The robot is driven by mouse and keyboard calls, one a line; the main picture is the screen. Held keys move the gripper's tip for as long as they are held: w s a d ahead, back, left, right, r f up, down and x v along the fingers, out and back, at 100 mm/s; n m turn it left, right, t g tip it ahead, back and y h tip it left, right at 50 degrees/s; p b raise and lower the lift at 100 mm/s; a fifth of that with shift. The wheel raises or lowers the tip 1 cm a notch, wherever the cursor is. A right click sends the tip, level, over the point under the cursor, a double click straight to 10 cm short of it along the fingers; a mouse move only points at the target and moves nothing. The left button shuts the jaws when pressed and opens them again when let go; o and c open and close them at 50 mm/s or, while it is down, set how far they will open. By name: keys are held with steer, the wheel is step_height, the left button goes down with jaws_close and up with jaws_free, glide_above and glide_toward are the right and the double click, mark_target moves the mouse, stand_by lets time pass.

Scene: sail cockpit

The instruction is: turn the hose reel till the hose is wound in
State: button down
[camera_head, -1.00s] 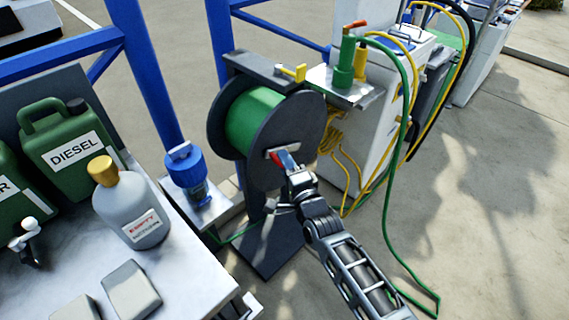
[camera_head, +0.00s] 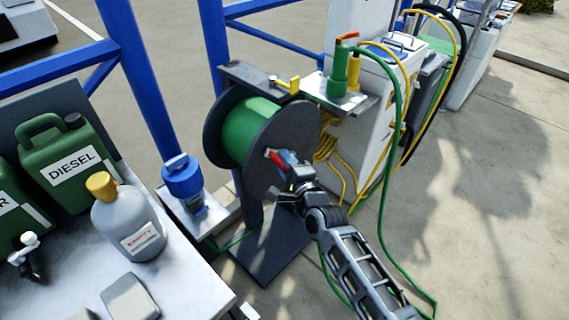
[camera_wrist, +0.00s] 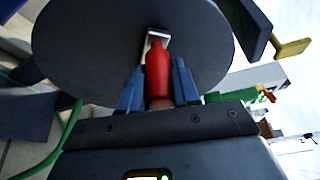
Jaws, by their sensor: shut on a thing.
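The hose reel (camera_head: 292,135) stands upright on a dark post, with green hose (camera_head: 247,128) wound on its drum between dark round flanges. A red crank handle (camera_head: 274,158) sticks out from the near flange. My gripper (camera_head: 288,160) is at this handle. In the wrist view, the blue fingers of my gripper (camera_wrist: 158,88) are shut on the red handle (camera_wrist: 157,66), one on each side, and the flange (camera_wrist: 95,45) fills the view behind it. A green hose (camera_head: 385,215) hangs to the right and runs down to the ground.
A yellow lever (camera_head: 290,84) sits on the reel's top bracket. A green nozzle (camera_head: 338,75) stands on a shelf right of the reel, near a white pedestal (camera_head: 378,110). A bench (camera_head: 195,285) with cans is at left; a blue-topped filter (camera_head: 183,178) stands beside the reel. Open pavement lies right.

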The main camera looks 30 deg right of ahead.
steer(key=shift+r, duration=0.25)
steer(key=shift+w+d+r+m+g+y+p, duration=0.25)
steer(key=shift+d+r+m+p, duration=0.2)
steer(key=shift+d+m+p, duration=0.15)
steer(key=shift+w+d+r+m+g+y+p, duration=0.2)
steer(key=shift+d+r+m+g+p, duration=0.1)
steer(key=shift+d+r+m+p, duration=0.35)
steer(key=shift+w+d+r+m+g+y+p, duration=0.25)
steer(key=shift+d+m+p, duration=0.25)
steer(key=shift+m, duration=0.25)
steer(key=c, duration=0.9)
jaws_free()
steer(key=shift+o, duration=0.3)
steer(key=shift+s+f, duration=0.1)
